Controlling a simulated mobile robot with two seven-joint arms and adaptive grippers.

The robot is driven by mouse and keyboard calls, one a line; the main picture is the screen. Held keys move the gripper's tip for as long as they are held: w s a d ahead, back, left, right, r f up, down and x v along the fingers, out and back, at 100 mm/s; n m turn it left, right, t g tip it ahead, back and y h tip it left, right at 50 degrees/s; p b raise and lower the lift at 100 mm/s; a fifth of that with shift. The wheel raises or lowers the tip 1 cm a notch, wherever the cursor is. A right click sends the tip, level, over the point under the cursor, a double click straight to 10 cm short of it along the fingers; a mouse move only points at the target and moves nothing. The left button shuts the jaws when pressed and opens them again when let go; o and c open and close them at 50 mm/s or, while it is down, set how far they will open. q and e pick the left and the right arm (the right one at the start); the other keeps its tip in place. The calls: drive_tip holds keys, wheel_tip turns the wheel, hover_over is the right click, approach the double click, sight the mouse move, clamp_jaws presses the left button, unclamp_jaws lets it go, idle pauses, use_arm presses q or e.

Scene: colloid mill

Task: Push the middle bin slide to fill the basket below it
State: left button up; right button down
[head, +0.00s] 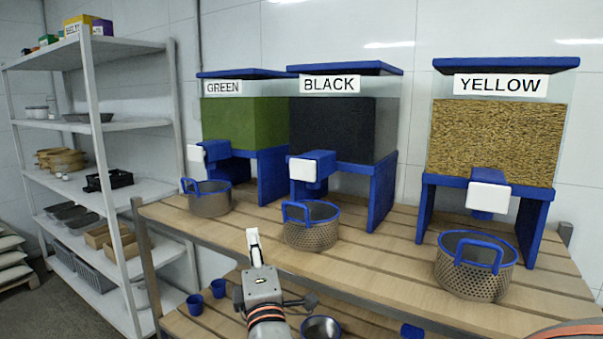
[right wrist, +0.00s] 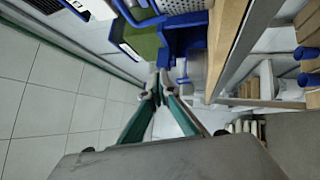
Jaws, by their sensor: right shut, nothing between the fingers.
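The middle bin (head: 332,130), labelled BLACK, holds dark material behind a clear front. Its slide (head: 305,169) is a blue spout with a white front plate. The metal basket (head: 311,232) with a blue handle stands on the table below it; its inside looks dark and I cannot tell its contents. My right gripper (head: 252,236) is shut and empty, in front of the table and left of the middle basket, apart from the slide. In the right wrist view its fingertips (right wrist: 158,86) come together with nothing between them. My left gripper is not in view.
The GREEN bin (head: 245,125) and its basket (head: 209,199) stand left, the YELLOW bin (head: 494,140) and its basket (head: 474,270) right. A lower shelf holds blue cups (head: 218,288) and a bowl (head: 322,328). A metal shelf unit (head: 95,120) stands at the left.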

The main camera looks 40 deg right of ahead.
sight(300, 168)
drive_tip(key=s+d+r+h, duration=0.1)
drive_tip(key=r+h, duration=0.1)
drive_tip(key=r, duration=0.4)
drive_tip(key=s+d+r+m+h, duration=0.1)
drive_tip(key=s+r+h, duration=0.1)
drive_tip(key=r, duration=0.4)
drive_tip(key=shift+s+m+h, duration=0.25)
drive_tip(key=shift+m+h, duration=0.05)
drive_tip(key=shift+h, duration=0.2)
drive_tip(key=shift+d, duration=0.2)
drive_tip(key=w+d, duration=0.3)
drive_tip(key=d, duration=0.5)
drive_tip(key=shift+w, duration=0.2)
drive_tip(key=shift+w+d, duration=0.2)
drive_tip(key=shift+d, duration=0.15)
drive_tip(key=shift+w+d+r, duration=0.1)
drive_tip(key=shift+w+d, duration=0.1)
drive_tip(key=shift+d, duration=0.3)
drive_tip(key=shift+w+d, duration=0.15)
drive_tip(key=shift+d, duration=0.3)
idle(1.5)
drive_tip(key=shift+a, duration=0.1)
drive_tip(key=shift+s+a, duration=0.3)
drive_tip(key=shift+a, duration=0.35)
drive_tip(key=shift+s+a, duration=0.25)
drive_tip(key=shift+a, duration=0.35)
